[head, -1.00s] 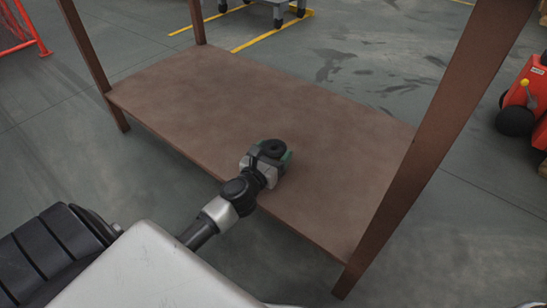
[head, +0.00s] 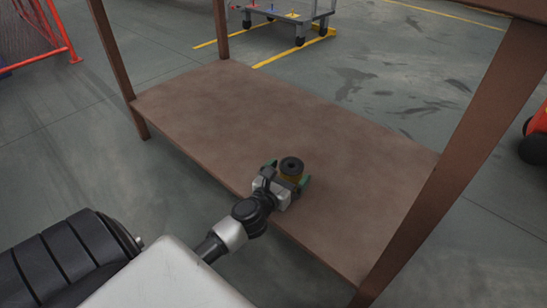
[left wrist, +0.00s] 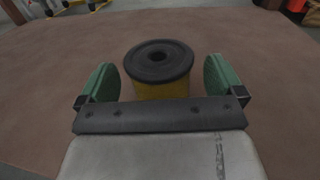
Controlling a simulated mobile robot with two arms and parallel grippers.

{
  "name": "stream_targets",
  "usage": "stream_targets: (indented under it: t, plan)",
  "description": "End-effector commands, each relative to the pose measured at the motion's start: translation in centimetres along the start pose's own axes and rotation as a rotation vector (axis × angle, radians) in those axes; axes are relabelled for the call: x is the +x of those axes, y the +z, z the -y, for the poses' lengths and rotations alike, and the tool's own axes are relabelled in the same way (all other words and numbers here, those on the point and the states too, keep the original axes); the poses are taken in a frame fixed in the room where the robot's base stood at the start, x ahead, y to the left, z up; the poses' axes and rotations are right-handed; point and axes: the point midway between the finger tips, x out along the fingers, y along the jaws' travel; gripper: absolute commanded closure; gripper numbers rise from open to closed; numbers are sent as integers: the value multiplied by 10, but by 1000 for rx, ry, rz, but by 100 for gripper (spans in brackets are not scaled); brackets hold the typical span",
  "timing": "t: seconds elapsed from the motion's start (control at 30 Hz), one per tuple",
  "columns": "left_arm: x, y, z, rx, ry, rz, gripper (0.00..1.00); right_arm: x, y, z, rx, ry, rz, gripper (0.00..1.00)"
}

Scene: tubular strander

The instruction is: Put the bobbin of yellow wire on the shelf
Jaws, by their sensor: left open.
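The bobbin of yellow wire (head: 291,171) stands upright on the brown shelf (head: 240,115), near its front edge. It has a black top flange with a hole, and yellow wire shows below it. In the left wrist view the bobbin (left wrist: 160,72) stands just beyond the palm, between the green fingers, with a gap on each side. My left gripper (head: 287,176) is open around the bobbin; it also shows in the left wrist view (left wrist: 160,82). The bobbin's lower part is partly hidden behind the gripper. My right gripper is not in view.
Brown posts (head: 455,150) stand at the shelf's corners, and an upper board edge (head: 490,6) shows at top right. The rest of the shelf is bare. A grey cart (head: 290,18) stands on the floor behind, and an orange mesh fence (head: 30,35) at the left.

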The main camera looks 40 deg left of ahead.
Motion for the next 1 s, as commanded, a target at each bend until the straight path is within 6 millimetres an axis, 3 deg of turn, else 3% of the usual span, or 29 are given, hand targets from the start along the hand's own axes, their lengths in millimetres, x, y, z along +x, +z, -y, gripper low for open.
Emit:
stream_targets:
  t: [0.3, 0.5, 1.0]
  plan:
    - [-66, -2, 0, -1, 2, -3, 3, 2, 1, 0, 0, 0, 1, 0]
    - [-94, -2, 0, 0, 1, -2, 3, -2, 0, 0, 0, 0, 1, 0]
    - [-104, 0, 0, 2, 1, 0, 3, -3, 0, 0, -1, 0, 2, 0]
